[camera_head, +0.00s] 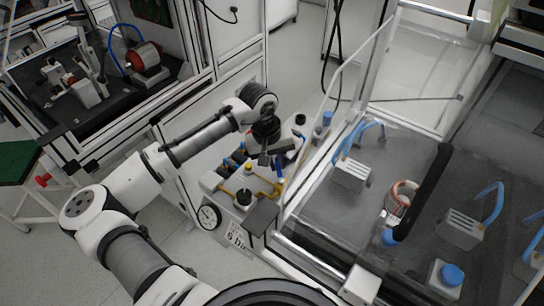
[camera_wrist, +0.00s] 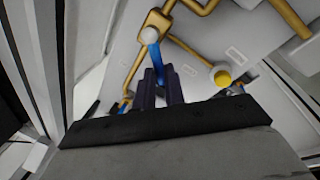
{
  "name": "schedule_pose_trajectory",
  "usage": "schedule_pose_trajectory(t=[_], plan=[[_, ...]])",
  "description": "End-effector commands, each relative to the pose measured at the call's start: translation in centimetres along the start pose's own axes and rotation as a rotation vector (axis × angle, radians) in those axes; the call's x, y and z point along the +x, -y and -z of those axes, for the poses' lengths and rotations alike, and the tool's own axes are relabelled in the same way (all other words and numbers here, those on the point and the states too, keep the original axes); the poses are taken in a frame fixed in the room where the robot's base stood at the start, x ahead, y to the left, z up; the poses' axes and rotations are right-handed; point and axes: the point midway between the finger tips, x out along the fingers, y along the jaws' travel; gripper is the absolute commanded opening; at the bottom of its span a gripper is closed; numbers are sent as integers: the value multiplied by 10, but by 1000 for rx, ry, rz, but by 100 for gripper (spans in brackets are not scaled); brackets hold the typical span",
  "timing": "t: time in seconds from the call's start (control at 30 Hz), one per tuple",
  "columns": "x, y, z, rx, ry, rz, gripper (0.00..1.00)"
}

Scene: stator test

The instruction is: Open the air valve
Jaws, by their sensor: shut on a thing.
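The air valve's blue handle (camera_wrist: 162,58) shows in the wrist view, hanging from a pale round pivot (camera_wrist: 150,36) on a brass-coloured pipe. My gripper (camera_wrist: 161,84) has its two dark fingers closed around the handle's lower part, which they partly hide. In the head view my gripper (camera_head: 264,159) reaches down over the pneumatic panel (camera_head: 214,181) with yellow pipes. A blue handle (camera_head: 279,170) shows just right of the fingers there; whether it is the held one I cannot tell.
A yellow knob (camera_wrist: 222,78) is right of the fingers in the wrist view. A pressure gauge (camera_head: 208,217) and a "6 bar" label (camera_head: 237,237) are at the panel's front. A clear-walled enclosure with a stator (camera_head: 401,198) stands close on the right.

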Motion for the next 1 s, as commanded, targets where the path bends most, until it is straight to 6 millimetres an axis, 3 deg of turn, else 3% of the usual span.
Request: schedule_pose_trajectory(t=[0.6, 1.0], plan=[[5, -25, -5, 547, 114, -3, 0], [7, -32, -10, 742, 152, -1, 0]])
